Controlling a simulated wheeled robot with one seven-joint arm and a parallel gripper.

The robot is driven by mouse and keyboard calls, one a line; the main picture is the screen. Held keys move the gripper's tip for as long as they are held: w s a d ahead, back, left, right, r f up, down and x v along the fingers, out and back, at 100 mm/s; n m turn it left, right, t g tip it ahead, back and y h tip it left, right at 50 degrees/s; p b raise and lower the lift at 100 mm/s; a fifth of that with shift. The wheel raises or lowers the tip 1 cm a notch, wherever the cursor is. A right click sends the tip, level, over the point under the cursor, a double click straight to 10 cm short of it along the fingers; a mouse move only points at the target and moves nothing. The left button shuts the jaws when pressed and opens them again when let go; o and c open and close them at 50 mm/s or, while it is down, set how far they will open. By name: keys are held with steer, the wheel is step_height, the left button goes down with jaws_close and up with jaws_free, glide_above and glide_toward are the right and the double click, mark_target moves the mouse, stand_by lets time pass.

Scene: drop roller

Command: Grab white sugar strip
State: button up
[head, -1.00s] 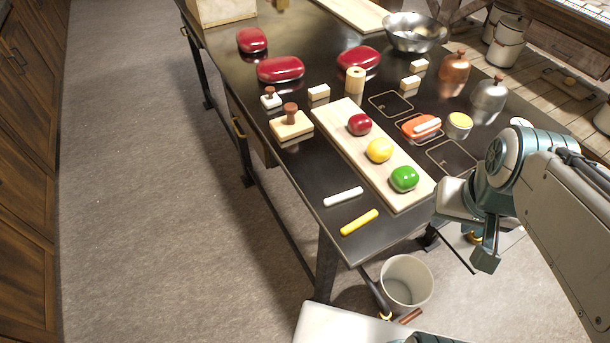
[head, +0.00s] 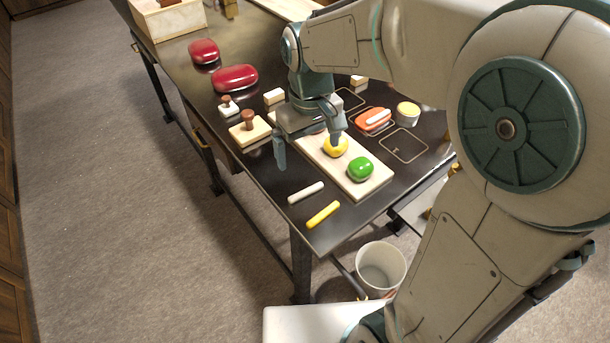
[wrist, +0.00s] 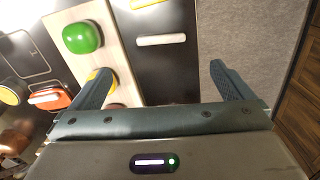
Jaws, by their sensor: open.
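The white sugar strip (head: 306,193) lies flat on the dark table near its front left edge, just left of the light wooden board. It also shows in the wrist view (wrist: 162,40), between and beyond my fingertips. A yellow strip (head: 323,214) lies beside it, nearer the table corner. Another white strip (head: 377,117) rests on an orange piece farther back. My gripper (head: 308,155) is open and empty above the board and table edge, behind the white strip. In the wrist view its two fingers (wrist: 163,80) are spread wide.
The wooden board (head: 372,187) carries a green piece (head: 361,169), a yellow piece (head: 335,147) and a red one mostly hidden by my gripper. A wooden-handled block (head: 249,129) stands left of my gripper. A bin (head: 380,268) stands on the floor below.

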glide_above(306, 191)
steer(key=f, duration=0.8)
steer(key=shift+s+d, duration=0.1)
steer(key=shift+s, duration=0.1)
steer(key=shift+w+f+p, duration=0.15)
steer(key=shift+f+p, duration=0.2)
steer(key=shift+f, duration=1.15)
steer(key=shift+w+f+p, duration=0.1)
steer(key=shift+f+p, duration=0.2)
steer(key=shift+f, duration=1.15)
steer(key=c, duration=0.8)
